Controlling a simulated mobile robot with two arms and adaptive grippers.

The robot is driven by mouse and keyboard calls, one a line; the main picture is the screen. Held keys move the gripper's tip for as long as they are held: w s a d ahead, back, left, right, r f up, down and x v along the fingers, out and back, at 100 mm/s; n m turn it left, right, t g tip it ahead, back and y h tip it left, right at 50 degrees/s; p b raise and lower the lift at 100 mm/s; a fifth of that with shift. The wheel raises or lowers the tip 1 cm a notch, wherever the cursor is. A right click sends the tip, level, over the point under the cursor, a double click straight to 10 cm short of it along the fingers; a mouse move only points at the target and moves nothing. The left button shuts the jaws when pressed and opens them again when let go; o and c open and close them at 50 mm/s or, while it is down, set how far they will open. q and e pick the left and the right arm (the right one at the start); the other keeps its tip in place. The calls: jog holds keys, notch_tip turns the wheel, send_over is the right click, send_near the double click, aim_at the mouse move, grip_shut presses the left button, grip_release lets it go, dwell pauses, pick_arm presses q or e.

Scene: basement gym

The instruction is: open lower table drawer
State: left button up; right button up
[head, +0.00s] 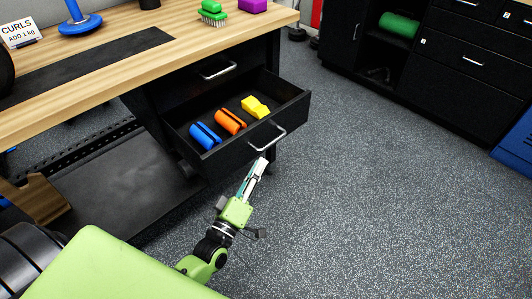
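The lower table drawer (222,150) is black and pulled out from under the wooden-topped table. Its silver bar handle (270,138) is on the front panel. A blue (205,135), an orange (230,121) and a yellow object (256,106) lie inside. The upper drawer (213,72), with its own silver handle, is shut. My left gripper (261,165) is just in front of the open drawer, its fingertips just below the handle in the picture. Its fingers are seen nearly edge-on, so their opening and any contact with the handle are unclear. My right gripper is not in view.
The tabletop (130,80) holds a blue-based stand (80,24), a green brush (213,12), a purple block (253,5) and a "CURLS" sign (20,32). A black lower shelf (110,185) is left of the drawer. Black cabinets (455,75) stand at upper right. The speckled floor (390,200) at right is clear.

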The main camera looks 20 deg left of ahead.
pick_arm(q)
jog(key=shift+v, duration=1.15)
